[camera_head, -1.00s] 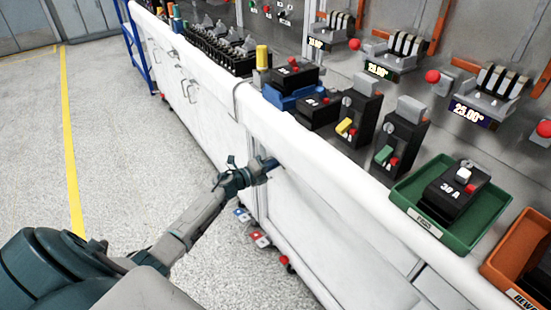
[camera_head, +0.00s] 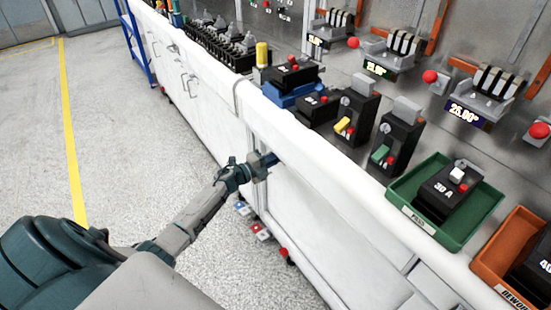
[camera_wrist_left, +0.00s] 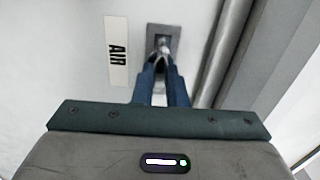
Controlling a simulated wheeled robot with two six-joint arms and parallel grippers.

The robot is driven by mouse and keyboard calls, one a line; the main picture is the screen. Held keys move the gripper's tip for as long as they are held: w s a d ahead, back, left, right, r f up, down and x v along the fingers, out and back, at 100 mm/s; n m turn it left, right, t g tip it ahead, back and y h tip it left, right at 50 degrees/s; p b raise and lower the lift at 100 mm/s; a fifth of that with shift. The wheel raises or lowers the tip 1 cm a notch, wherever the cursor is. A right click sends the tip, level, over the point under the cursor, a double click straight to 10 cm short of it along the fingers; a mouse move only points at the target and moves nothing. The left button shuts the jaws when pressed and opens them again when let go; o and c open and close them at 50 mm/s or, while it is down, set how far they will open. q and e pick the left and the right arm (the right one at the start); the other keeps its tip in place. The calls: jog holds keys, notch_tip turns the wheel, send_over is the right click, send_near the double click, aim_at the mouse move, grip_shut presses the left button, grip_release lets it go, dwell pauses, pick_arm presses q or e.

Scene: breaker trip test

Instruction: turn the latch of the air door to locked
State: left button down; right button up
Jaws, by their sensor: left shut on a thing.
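The latch (camera_wrist_left: 162,42) of the air door shows in the left wrist view as a small metal piece on a grey plate, partly hidden by my fingers. The white air door (camera_wrist_left: 65,60) carries a label reading AIR (camera_wrist_left: 117,50) to the left of the latch. My left gripper (camera_wrist_left: 162,62) is shut on the latch, with both blue fingers close together at it. In the head view my left gripper (camera_head: 272,159) reaches the front of the white bench, and the latch is hidden there. My right gripper is not in view.
A grey post (camera_wrist_left: 228,50) stands just right of the latch. Above, the white bench (camera_head: 335,190) holds black breakers, a green tray (camera_head: 462,243) and an orange tray (camera_head: 487,266). The floor (camera_head: 130,130) to the left is clear.

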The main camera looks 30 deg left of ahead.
pick_arm(q)
jog(key=c, duration=1.5)
grip_release()
jog(key=shift+o, duration=0.2)
